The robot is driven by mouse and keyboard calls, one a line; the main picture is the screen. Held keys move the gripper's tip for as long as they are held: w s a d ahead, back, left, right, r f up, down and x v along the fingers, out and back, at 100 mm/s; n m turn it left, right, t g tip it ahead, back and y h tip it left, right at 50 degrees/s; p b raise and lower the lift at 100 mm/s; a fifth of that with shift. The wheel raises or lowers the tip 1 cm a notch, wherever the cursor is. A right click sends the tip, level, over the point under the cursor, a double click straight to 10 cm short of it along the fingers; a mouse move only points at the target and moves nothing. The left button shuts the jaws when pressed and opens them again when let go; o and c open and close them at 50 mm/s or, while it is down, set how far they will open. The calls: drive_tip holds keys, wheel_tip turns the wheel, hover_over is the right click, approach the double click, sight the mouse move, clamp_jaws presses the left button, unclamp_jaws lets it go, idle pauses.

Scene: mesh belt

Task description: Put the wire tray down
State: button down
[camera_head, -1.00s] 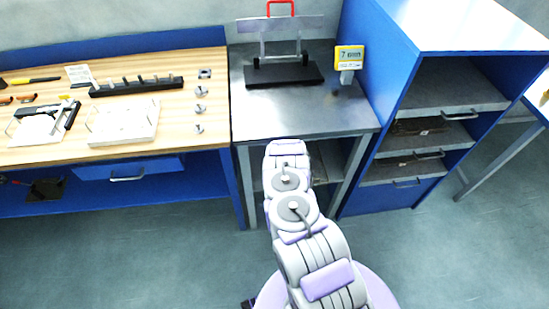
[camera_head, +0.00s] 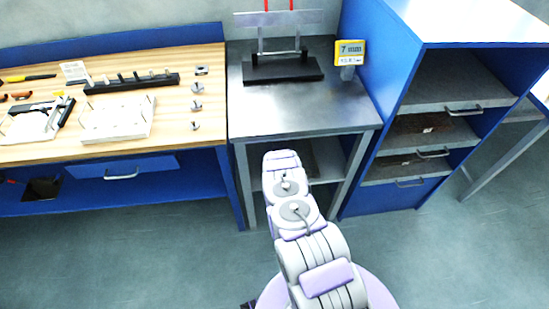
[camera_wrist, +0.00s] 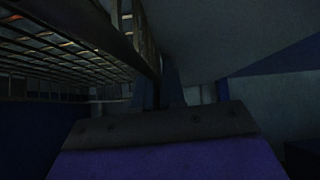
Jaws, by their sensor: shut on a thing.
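The wire tray (camera_wrist: 62,62) shows in the wrist view as a dark mesh with a solid rim, filling the upper left of the picture. My gripper (camera_wrist: 165,92) is at the tray's rim and shut on it. The fingertips are dark and partly hidden. In the head view my arm reaches toward the metal bench, and its end, the gripper and the tray are hidden below the bench top.
The metal bench (camera_head: 290,112) carries a black-based stand (camera_head: 283,70) and a yellow display (camera_head: 349,54). A lower shelf (camera_head: 318,160) lies under it. A blue cabinet (camera_head: 372,110) stands to the right. A wooden workbench (camera_head: 180,125) with tools stands left.

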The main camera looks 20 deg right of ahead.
drive_tip(key=shift+d, duration=0.2)
drive_tip(key=c, duration=1.6)
unclamp_jaws()
drive_tip(key=o, duration=0.4)
drive_tip(key=shift+a+r, duration=0.1)
drive_tip(key=shift+a, duration=0.35)
drive_tip(key=shift+d, duration=0.1)
